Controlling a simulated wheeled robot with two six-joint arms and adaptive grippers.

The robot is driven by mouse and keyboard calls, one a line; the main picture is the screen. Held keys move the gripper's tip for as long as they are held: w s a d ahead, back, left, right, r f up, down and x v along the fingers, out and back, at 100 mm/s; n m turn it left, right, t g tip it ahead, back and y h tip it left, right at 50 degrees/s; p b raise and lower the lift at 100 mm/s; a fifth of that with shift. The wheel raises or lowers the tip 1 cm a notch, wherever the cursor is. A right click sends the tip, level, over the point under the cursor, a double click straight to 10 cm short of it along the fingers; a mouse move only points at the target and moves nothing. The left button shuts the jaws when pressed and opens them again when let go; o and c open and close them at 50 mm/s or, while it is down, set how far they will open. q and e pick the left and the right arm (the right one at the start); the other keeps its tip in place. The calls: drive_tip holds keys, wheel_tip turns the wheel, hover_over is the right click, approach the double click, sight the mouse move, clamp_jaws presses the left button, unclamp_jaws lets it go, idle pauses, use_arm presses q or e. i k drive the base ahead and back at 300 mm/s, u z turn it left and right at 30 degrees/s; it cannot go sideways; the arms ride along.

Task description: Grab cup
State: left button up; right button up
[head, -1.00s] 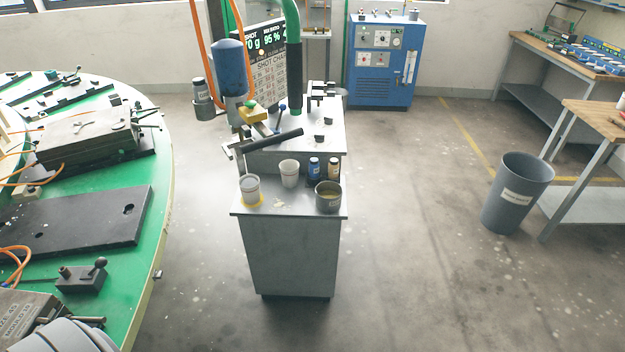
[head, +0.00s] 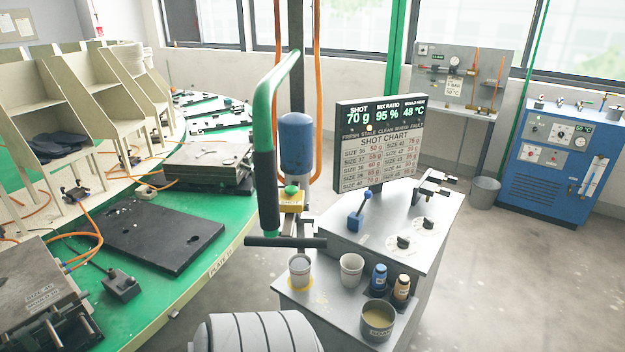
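A pale grey cup (head: 300,271) stands upright on a yellow ring at the left front of the grey machine stand, below the dispensing head. A second, whitish cup (head: 351,268) stands upright just right of it, apart from it. Both look open at the top. Neither of my grippers is in view.
A black bar (head: 285,242) hangs close above and behind the left cup. The green turntable (head: 184,284) lies left. Open floor lies right.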

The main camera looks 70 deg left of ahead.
sight(299, 264)
drive_tip(key=u, duration=0.8)
drive_tip(key=i, duration=0.85)
drive_tip(key=u, duration=0.95)
